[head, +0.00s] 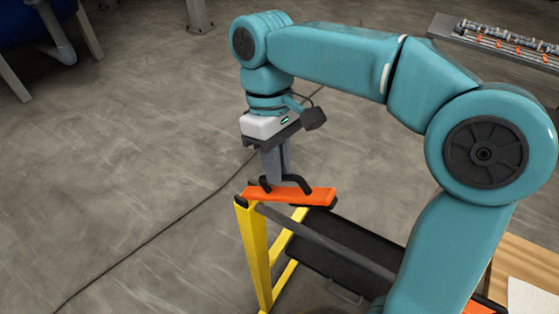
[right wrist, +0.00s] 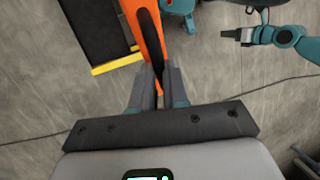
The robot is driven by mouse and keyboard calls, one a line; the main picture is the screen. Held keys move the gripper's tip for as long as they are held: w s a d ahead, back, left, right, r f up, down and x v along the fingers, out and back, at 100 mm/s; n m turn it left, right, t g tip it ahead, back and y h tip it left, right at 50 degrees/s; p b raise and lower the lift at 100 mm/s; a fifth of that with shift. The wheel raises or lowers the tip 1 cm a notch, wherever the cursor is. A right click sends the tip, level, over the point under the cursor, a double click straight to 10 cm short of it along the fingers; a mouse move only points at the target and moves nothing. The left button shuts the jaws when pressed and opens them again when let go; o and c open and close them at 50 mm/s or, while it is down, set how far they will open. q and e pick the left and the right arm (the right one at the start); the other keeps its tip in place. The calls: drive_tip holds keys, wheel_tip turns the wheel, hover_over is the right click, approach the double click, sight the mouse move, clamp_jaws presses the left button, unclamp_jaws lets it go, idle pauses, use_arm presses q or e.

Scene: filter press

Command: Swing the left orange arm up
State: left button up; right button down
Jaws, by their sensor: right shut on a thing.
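The left orange arm (head: 315,197) lies nearly level at the top of a yellow frame (head: 254,250). A black handle (head: 298,185) stands up from its top. My right gripper (head: 277,178) points down from above and is shut on this handle. In the right wrist view the orange arm (right wrist: 149,35) runs away from the fingers, with the black handle between my right gripper's fingers (right wrist: 158,88). My left gripper (right wrist: 232,34) shows small in the right wrist view, apart from the orange arm; its jaws are too small to read. It is not in the head view.
Another orange piece (head: 484,308) shows at the lower right, by a wooden top (head: 530,262). A cable (head: 150,238) crosses the open floor at left. A bench with metal parts (head: 500,45) stands far right.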

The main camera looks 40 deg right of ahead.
drive_tip(key=c, duration=1.1)
unclamp_jaws()
drive_tip(key=shift+r, duration=0.1)
drive_tip(key=v, duration=0.7)
drive_tip(key=shift+w+r, duration=0.15)
drive_tip(key=shift+r, duration=0.05)
